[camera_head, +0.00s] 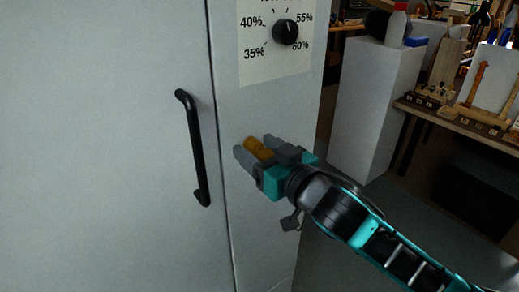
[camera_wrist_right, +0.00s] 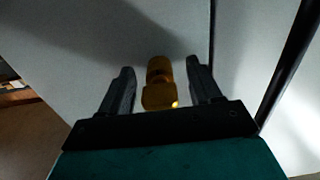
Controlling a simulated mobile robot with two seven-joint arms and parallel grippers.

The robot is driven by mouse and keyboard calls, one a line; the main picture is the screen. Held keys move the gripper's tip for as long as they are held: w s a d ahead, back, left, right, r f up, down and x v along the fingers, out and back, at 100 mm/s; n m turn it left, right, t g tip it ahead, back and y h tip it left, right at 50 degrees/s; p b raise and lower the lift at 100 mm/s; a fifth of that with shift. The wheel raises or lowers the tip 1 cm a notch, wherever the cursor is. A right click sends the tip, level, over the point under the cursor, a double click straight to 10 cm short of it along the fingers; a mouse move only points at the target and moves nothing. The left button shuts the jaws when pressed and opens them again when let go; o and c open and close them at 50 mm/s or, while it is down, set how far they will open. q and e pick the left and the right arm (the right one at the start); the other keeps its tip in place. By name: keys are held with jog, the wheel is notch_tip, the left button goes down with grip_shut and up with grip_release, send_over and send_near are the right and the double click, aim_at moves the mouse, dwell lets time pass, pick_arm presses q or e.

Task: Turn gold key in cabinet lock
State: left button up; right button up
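The gold key (camera_head: 258,149) sticks out from the front of the pale grey cabinet (camera_head: 284,110), right of the door seam. My right gripper (camera_head: 254,146) is at the cabinet front with its two fingers on either side of the key. In the right wrist view the gold key (camera_wrist_right: 158,86) lies between the fingers of the right gripper (camera_wrist_right: 162,78), with a narrow gap showing on each side, so it looks open around the key. The lock behind the key is hidden. My left gripper is in neither view.
A black door handle (camera_head: 193,148) is on the cabinet door left of the key. A dial (camera_head: 286,32) with percent marks is above it. To the right stand a white pedestal (camera_head: 375,105) and a workbench (camera_head: 470,119) with wooden tools. Floor shows between cabinet and bench.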

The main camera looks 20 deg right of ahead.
jog(key=c, duration=1)
jog(key=o, duration=0.4)
jog(key=c, duration=0.4)
jog(key=shift+r+n+p, duration=0.1)
jog(key=shift+n+p, duration=0.25)
jog(key=shift+n, duration=0.15)
jog(key=n+p, duration=0.1)
jog(key=n, duration=0.1)
jog(key=shift+n, duration=1)
jog(key=shift+p, duration=0.3)
